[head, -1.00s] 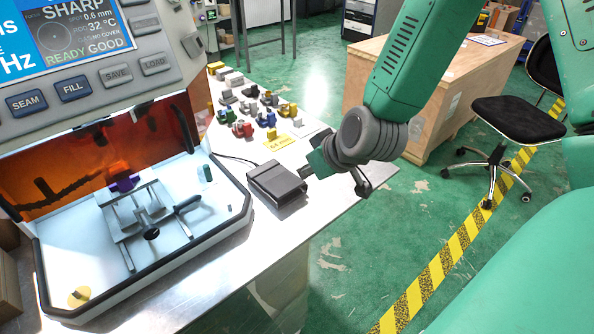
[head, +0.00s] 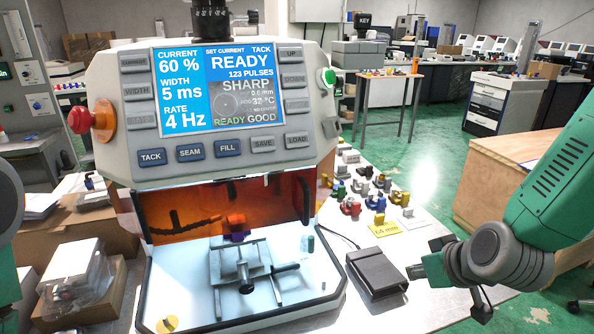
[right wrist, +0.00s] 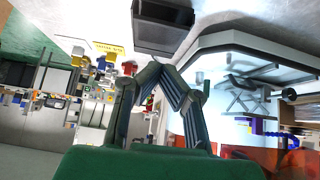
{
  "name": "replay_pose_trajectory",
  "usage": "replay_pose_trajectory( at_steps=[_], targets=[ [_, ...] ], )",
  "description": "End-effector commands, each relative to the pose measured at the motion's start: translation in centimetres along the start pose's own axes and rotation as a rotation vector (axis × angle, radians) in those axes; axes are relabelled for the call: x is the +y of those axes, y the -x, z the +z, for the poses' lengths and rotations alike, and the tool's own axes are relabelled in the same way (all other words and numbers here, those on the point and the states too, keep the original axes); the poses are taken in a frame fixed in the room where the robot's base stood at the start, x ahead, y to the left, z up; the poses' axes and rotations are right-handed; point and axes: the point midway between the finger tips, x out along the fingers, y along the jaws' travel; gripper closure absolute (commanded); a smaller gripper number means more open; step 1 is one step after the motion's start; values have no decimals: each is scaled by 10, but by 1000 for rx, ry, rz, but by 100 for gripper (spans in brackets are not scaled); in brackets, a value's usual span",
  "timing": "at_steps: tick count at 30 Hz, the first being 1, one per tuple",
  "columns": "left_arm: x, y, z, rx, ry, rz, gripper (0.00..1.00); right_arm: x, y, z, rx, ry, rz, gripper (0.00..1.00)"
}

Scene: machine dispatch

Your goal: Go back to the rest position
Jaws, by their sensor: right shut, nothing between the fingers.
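My right gripper (head: 415,271) is at the right of the head view, just beside the right edge of a black box (head: 377,273) on the white table. It is shut and empty. In the right wrist view its green fingers (right wrist: 164,72) meet at the tips, and the black box (right wrist: 163,25) lies beyond them. My left gripper is not in view; only parts of my left arm show at the left edge of the head view.
A machine with a lit screen (head: 219,88) reading READY and an open chamber (head: 243,262) stands left of the black box. Small coloured parts (head: 378,203) and a yellow label (head: 384,229) lie behind the box. A wooden crate (head: 490,180) stands at the right. Green floor is free behind the table.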

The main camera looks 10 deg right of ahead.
Motion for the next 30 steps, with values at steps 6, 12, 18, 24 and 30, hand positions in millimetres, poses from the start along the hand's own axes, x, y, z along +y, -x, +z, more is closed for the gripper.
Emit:
replay_pose_trajectory(
  at_steps=[6, 12, 18, 24, 30],
  targets=[
    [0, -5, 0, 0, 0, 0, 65, -10, -30, 72, -153, 3, 10, 100],
    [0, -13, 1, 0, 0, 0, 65, -32, -53, 204, -413, -4, 15, 100],
    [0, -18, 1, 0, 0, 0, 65, -51, -46, 299, -593, -16, 13, 100],
    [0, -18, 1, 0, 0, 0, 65, -57, -41, 326, -646, -23, 11, 100],
    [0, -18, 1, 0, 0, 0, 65, -57, -41, 325, -645, -24, 11, 100]
  ],
)
